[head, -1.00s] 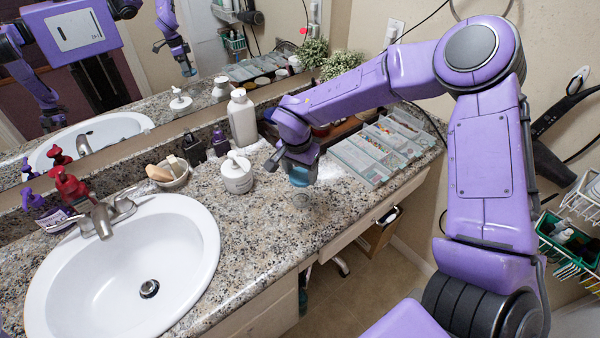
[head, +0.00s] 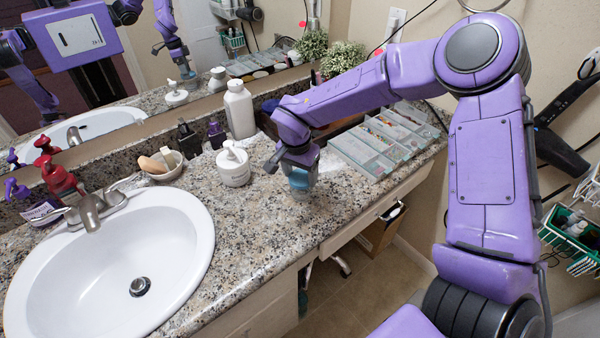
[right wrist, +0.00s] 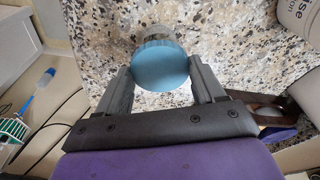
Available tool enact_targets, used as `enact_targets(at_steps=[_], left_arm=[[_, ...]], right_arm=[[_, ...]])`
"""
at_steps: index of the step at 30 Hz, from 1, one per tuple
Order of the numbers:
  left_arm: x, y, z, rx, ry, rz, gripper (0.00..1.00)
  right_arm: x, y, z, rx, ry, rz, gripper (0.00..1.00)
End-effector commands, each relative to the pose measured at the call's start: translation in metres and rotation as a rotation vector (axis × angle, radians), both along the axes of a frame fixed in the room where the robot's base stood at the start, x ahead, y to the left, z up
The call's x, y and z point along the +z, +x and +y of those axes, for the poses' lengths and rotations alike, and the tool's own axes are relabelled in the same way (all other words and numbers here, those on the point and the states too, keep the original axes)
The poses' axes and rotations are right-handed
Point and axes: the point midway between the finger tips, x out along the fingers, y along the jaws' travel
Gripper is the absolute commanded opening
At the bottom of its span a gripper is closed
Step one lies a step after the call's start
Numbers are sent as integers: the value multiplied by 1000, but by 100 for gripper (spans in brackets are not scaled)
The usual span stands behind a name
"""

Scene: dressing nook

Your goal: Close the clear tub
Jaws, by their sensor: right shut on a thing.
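My right gripper (head: 298,174) is shut on a round blue lid (head: 299,183), pointing down over the counter right of the white pump jar. In the right wrist view the lid (right wrist: 162,66) sits between the two fingers (right wrist: 163,78). The clear tub (head: 302,195) stands on the granite directly under the lid and is mostly hidden by it. In the right wrist view a bit of the tub (right wrist: 153,33) shows past the lid's edge. The lid is at the tub's top; I cannot tell whether it is fully seated. My left gripper is not directly in view.
A white pump jar (head: 233,166) stands close left of the gripper. A tall white bottle (head: 240,112) is behind it. Clear-lidded organizer boxes (head: 362,154) lie to the right. The sink (head: 60,275) is at the left. The counter in front of the tub is clear.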

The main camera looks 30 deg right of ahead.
Motion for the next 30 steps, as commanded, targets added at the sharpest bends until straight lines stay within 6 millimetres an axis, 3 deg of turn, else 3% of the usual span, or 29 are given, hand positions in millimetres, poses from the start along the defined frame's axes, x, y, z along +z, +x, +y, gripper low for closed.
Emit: enact_targets(at_steps=[30], left_arm=[[-2, 0, 0, 0, 0, 0, 76]], right_arm=[[-17, 0, 0, 0, 0, -1, 41]])
